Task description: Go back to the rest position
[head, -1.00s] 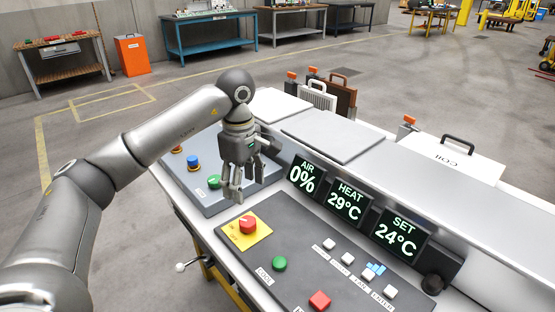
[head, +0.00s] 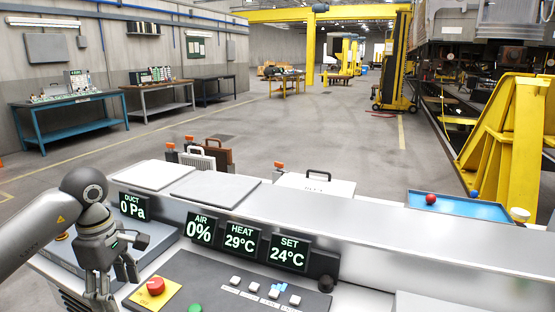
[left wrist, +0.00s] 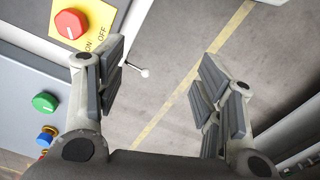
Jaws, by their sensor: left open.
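My left gripper (head: 112,285) is at the lower left of the head view, above the near left part of the control console, by the red knob on its yellow plate (head: 155,288). In the left wrist view its two fingers (left wrist: 165,97) are spread wide with nothing between them. Grey floor, a yellow floor line and a small white-knobbed lever (left wrist: 144,73) show beyond the fingers. The red knob (left wrist: 70,23) also shows at the upper left there, left of the fingers and apart from them. My right gripper is in neither view.
The console carries lit displays (head: 240,238) and white buttons (head: 254,286). A blue tray (head: 462,206) with a red ball (head: 430,199) stands at the right. Yellow lifting gear (head: 500,135) is farther right. Open floor (head: 330,130) lies behind the console.

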